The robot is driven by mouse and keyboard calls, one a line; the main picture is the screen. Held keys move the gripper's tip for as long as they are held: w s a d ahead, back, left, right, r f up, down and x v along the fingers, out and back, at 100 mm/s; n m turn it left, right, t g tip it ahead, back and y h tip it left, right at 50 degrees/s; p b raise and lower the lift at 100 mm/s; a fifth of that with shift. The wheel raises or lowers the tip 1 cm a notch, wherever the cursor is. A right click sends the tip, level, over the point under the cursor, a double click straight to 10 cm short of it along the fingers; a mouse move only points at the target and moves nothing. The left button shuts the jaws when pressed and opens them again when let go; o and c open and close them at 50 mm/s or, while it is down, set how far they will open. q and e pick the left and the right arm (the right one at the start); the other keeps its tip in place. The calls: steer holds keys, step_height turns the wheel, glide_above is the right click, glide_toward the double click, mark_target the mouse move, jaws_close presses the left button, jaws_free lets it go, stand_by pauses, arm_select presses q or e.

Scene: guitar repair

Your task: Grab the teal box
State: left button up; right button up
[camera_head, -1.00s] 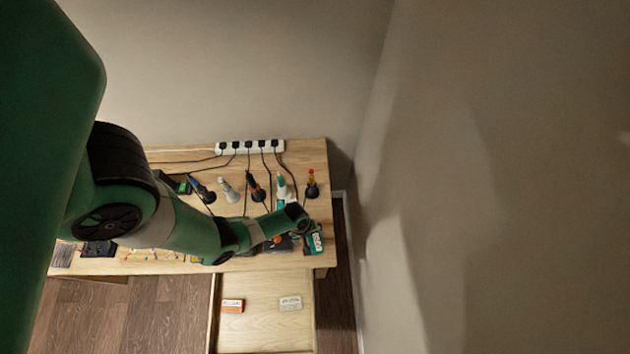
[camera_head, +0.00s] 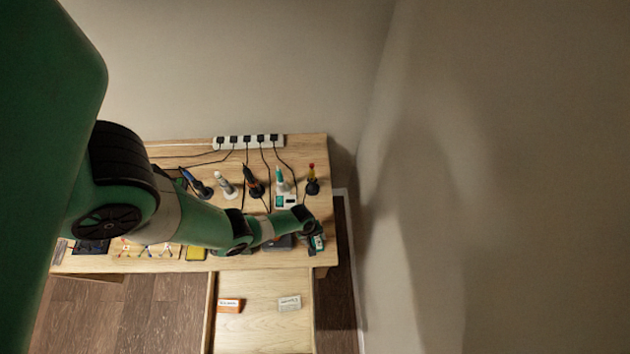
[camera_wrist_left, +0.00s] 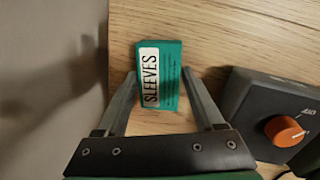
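The teal box (camera_wrist_left: 171,88), with a white "SLEEVES" label, lies on the wooden table in the left wrist view. In the head view the teal box (camera_head: 319,243) shows in part at the table's right end, beside my left gripper (camera_head: 314,233). In the left wrist view my left gripper (camera_wrist_left: 159,76) is open. Its two fingers stand on either side of the near part of the box, with a gap seen on the right. I cannot tell whether the left finger touches it. My right gripper is not in view.
A dark grey unit with an orange knob (camera_wrist_left: 284,131) sits close to the right finger. Several tools stand behind the arm, including a teal-handled one (camera_head: 280,178). A power strip (camera_head: 248,141) lies at the back. An open drawer (camera_head: 262,330) holds two small boxes.

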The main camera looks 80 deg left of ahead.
mark_target(316, 240)
arm_select(q)
steer(key=c, duration=0.9)
steer(key=shift+o, duration=0.2)
steer(key=shift+r, duration=0.1)
steer(key=shift+r+p, duration=0.3)
steer(key=shift+p, duration=0.05)
jaws_close()
step_height(316, 240, up, 3)
steer(key=shift+p, duration=1.05)
steer(key=s+d+r+p, duration=0.6)
steer(key=d+r, duration=0.3)
steer(key=d, duration=0.3)
steer(key=shift+s, duration=0.55)
